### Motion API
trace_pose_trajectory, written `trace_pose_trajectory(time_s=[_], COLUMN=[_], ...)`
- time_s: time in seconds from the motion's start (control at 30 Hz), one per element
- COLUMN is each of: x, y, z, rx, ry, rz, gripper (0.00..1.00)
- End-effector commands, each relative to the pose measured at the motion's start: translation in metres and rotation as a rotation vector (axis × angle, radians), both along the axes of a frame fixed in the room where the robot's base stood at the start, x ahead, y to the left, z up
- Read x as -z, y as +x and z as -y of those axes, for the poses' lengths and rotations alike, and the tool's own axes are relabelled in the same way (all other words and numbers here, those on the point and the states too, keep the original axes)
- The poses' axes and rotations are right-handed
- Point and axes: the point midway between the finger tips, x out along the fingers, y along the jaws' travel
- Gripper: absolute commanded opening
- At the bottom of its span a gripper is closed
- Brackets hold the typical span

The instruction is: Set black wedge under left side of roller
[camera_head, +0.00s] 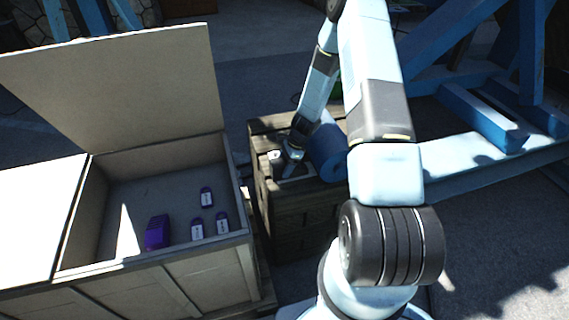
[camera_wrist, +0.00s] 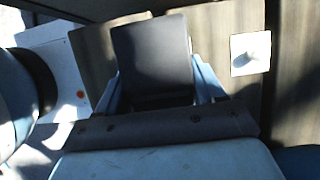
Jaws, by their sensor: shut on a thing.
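The black wedge (camera_wrist: 152,52) sits between the two blue fingers of my gripper (camera_wrist: 155,85) in the wrist view. My gripper is shut on it, over the wooden top. In the head view, my gripper (camera_head: 291,160) is low over the left part of the wooden crate (camera_head: 308,212), just left of the blue roller (camera_head: 328,150).
A small white square piece with a knob (camera_wrist: 250,52) is on the wooden top, to the right of the wedge in the wrist view. An open pale chest (camera_head: 165,285) holds several purple items (camera_head: 158,232) at left. Blue beams (camera_head: 490,160) stand at right.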

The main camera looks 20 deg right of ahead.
Motion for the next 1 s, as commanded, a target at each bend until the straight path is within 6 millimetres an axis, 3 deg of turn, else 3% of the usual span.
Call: trace_pose_trajectory(time_s=[0.5, 0.97, 1.0], x=[0.000, 0.001, 0.000], y=[0.001, 0.001, 0.001], z=[0.029, 0.033, 0.033], rx=[0.002, 0.001, 0.001], ry=[0.000, 0.000, 0.000], rz=[0.002, 0.003, 0.003], gripper=[0.13, 0.13, 0.69])
